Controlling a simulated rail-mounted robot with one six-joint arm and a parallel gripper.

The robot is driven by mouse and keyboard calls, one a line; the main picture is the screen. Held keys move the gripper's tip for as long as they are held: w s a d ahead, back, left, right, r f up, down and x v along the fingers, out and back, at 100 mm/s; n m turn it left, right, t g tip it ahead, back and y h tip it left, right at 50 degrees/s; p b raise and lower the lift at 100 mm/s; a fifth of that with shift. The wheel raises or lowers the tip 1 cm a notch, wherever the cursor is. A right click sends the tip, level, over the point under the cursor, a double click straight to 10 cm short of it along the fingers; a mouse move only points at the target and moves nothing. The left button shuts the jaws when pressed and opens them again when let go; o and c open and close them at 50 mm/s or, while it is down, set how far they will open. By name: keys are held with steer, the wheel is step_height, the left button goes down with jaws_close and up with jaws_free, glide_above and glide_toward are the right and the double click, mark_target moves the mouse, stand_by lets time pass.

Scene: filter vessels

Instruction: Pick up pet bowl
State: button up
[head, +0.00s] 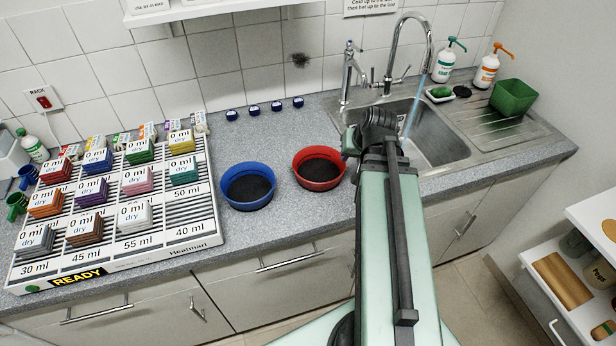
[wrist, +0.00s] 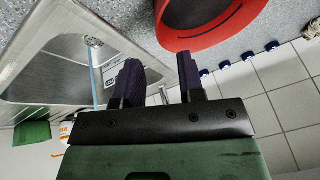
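A red bowl (head: 319,168) with a dark inside stands upright on the grey worktop, left of the sink. A blue bowl (head: 248,186) with a dark inside stands to its left; which is the pet bowl I cannot tell. My gripper (wrist: 158,66) is open, with its two dark fingers apart and nothing seen between them. In the wrist view the red bowl (wrist: 205,22) lies just beyond the fingertips, apart from them as far as I can tell. In the head view my arm mostly hides the gripper, just right of the red bowl.
The sink (head: 420,135), with water running from its tap, is to the right. A green tub (head: 513,97) stands on the drainer. A rack of labelled coloured blocks (head: 190,215) fills the left worktop. Small blue-capped items (head: 254,111) line the wall. Worktop is clear in front of them.

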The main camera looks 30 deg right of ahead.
mark_target(343, 165)
steer(key=b+x, duration=0.7)
steer(key=x, duration=0.2)
steer(key=shift+w+d+f, duration=0.1)
steer(key=shift+w+f, duration=0.1)
steer(key=shift+f, duration=0.15)
steer(key=shift+r, duration=0.25)
jaws_close()
